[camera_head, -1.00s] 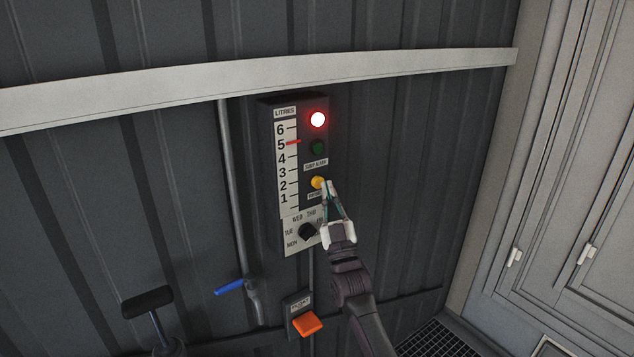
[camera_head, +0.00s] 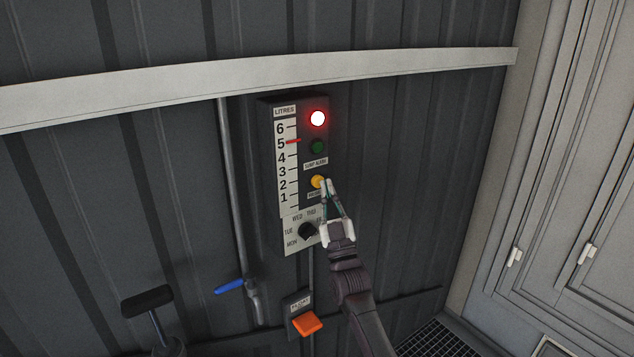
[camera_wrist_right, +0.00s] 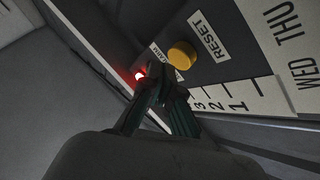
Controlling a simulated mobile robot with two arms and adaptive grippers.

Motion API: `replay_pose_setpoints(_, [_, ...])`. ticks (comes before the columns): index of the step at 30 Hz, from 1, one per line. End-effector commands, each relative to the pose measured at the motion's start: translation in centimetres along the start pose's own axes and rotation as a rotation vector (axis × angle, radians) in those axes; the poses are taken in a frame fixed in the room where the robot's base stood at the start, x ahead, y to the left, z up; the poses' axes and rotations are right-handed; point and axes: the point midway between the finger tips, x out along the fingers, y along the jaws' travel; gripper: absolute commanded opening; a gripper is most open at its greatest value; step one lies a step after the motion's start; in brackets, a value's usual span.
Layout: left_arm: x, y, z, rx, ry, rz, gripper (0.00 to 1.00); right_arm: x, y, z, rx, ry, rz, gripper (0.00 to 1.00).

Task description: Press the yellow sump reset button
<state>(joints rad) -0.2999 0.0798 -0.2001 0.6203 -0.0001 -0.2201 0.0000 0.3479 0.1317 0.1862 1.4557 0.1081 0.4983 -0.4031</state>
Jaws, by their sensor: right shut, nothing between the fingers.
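The yellow reset button (camera_head: 317,181) sits on the dark gauge panel (camera_head: 268,150), below a lit red lamp (camera_head: 317,118) and an unlit green lamp (camera_head: 317,147). In the right wrist view the button (camera_wrist_right: 182,55) stands beside a RESET label (camera_wrist_right: 209,35). My right gripper (camera_head: 327,183) is shut and empty, its fingertips just right of the button in the head view. In the right wrist view its fingertips (camera_wrist_right: 160,82) show close below and left of the button. I cannot tell whether they touch it. My left gripper is not in view.
A weekday dial (camera_head: 307,231) is under the panel. Below are an orange paddle (camera_head: 307,323), a blue-handled valve (camera_head: 230,286) on a pipe and a black T-handle (camera_head: 147,299). A pale rail (camera_head: 400,63) crosses the wall above. Pale doors (camera_head: 560,150) stand at right.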

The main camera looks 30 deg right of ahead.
Motion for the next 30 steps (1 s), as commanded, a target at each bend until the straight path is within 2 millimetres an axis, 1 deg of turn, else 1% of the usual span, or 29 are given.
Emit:
replay_pose_setpoints(3, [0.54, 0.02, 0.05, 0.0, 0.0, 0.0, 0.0, 0.16, -0.3, 0.36, 0.0, 0.0, 0.0, 0.0])
replay_pose_setpoints(14, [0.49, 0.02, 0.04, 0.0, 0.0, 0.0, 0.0, 0.3, -0.32, 0.32, 0.0, 0.0, 0.0, 0.0])
replay_pose_setpoints(30, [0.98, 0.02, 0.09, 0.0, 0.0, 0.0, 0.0, 0.7, -0.63, 0.63, 0.0, 0.0, 0.0, 0.0])
